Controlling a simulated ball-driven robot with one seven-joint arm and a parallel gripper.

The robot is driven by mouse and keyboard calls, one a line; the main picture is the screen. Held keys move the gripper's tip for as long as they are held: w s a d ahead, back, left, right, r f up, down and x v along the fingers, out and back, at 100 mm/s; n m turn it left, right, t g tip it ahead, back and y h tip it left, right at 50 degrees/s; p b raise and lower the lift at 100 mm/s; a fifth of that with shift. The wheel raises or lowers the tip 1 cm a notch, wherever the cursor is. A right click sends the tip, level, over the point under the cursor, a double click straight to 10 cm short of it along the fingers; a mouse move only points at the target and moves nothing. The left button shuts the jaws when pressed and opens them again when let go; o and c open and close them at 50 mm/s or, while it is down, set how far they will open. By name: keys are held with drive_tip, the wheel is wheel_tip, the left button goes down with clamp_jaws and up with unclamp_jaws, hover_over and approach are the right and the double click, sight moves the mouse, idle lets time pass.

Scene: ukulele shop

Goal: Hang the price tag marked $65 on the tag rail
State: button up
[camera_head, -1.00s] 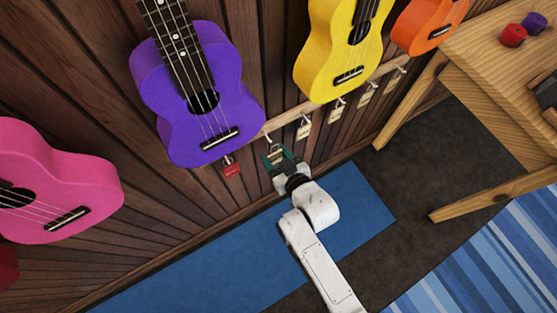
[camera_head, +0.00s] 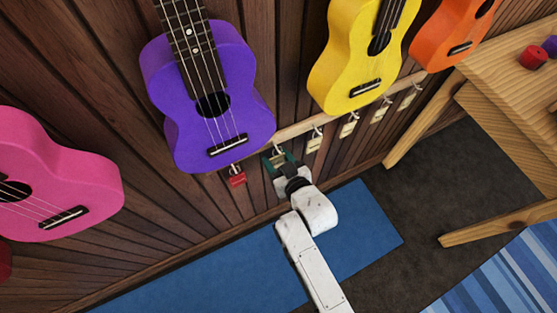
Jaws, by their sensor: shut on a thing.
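The tag rail is a pale wooden strip (camera_head: 297,128) on the plank wall, below the purple and yellow ukuleles. My gripper (camera_head: 279,160) is at the rail's left part, just below it, with dark green fingers. It is shut on a price tag, mostly hidden by the fingers; a pale hook (camera_head: 278,149) shows just above them. I cannot tell whether that hook is over a peg, and I cannot read the marking. A red tag (camera_head: 238,178) hangs to the left. Several cream tags hang along the rail to the right, the nearest close beside my gripper (camera_head: 314,143).
The purple ukulele (camera_head: 190,135) hangs close above left of my gripper. The yellow ukulele (camera_head: 335,90), orange ukulele (camera_head: 437,52) and pink ukulele (camera_head: 85,180) hang on the same wall. A wooden table (camera_head: 500,65) stands at right. A blue mat (camera_head: 370,225) lies below.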

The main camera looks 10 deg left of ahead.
idle(0.4)
drive_tip(key=o, duration=1.1)
drive_tip(key=shift+s, duration=0.1)
drive_tip(key=v, duration=1)
drive_tip(key=shift+s+d+r+p, duration=0.2)
drive_tip(key=shift+d+p, duration=0.05)
drive_tip(key=shift+p, duration=0.1)
drive_tip(key=s+d+f+m+g+h, duration=0.1)
drive_tip(key=s+d+m+g+h, duration=0.2)
drive_tip(key=d, duration=0.7)
drive_tip(key=s+d+r+m+g+h, duration=0.1)
drive_tip(key=s+d+g, duration=0.1)
drive_tip(key=s+d, duration=0.3)
drive_tip(key=s+d+m+g+h, duration=0.1)
drive_tip(key=s+d+g+h, duration=0.1)
drive_tip(key=s+d, duration=0.4)
drive_tip(key=s+d+r+m+g+h, duration=0.1)
drive_tip(key=s+d+m+g+h, duration=0.1)
drive_tip(key=s+d, duration=0.3)
drive_tip(key=shift+s+d+r+g, duration=0.2)
drive_tip(key=shift+s+r+g, duration=0.3)
drive_tip(key=shift+g, duration=0.3)
